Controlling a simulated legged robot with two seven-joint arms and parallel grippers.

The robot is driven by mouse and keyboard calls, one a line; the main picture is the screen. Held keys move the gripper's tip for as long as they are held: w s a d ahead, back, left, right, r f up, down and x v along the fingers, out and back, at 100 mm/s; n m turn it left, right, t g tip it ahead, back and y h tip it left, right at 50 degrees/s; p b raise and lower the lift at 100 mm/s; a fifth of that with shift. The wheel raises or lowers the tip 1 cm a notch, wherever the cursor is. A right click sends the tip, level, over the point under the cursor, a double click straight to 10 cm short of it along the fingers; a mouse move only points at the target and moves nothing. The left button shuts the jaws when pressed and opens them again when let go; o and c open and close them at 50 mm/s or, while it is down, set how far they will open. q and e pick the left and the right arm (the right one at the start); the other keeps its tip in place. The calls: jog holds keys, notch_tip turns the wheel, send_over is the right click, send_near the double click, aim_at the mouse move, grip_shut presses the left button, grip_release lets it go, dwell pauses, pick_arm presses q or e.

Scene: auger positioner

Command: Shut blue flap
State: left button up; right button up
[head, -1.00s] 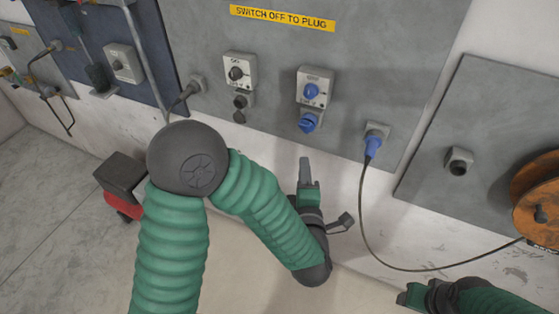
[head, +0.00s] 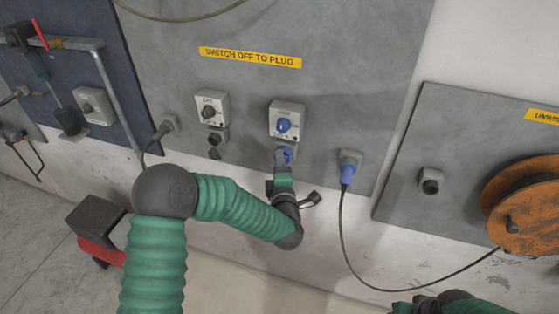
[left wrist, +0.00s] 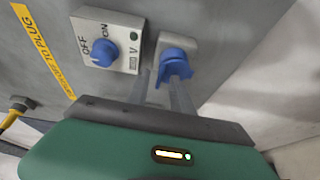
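The blue flap (head: 286,154) is on the grey socket below the blue switch knob (head: 283,125). In the left wrist view the flap (left wrist: 174,70) juts out from the socket front and hangs forward, apparently open. My left gripper (head: 282,163) is just below and in front of it. In the left wrist view its two grey fingers (left wrist: 163,82) are apart, with a gap between them, and their tips are close to the flap. I cannot tell whether they touch it. My right gripper (head: 402,308) shows only partly at the bottom edge; its fingers are not clear.
A blue plug (head: 348,167) with a hanging cable is right of the flap's socket. A grey switch (head: 211,108) with a dark socket is to the left. A cable reel (head: 530,205) is at far right. The wall below the panel is mostly bare.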

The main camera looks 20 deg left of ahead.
pick_arm(q)
grip_shut()
dwell(0.3)
jog(key=w+g+p, duration=0.1)
jog(key=p, duration=0.2)
jog(key=shift+r+m+g+h, duration=0.3)
jog(key=shift+r+m+h, duration=0.05)
jog(key=shift+m+h, duration=0.05)
jog(key=shift+c, duration=0.4)
grip_release()
jog(key=shift+o, duration=0.4)
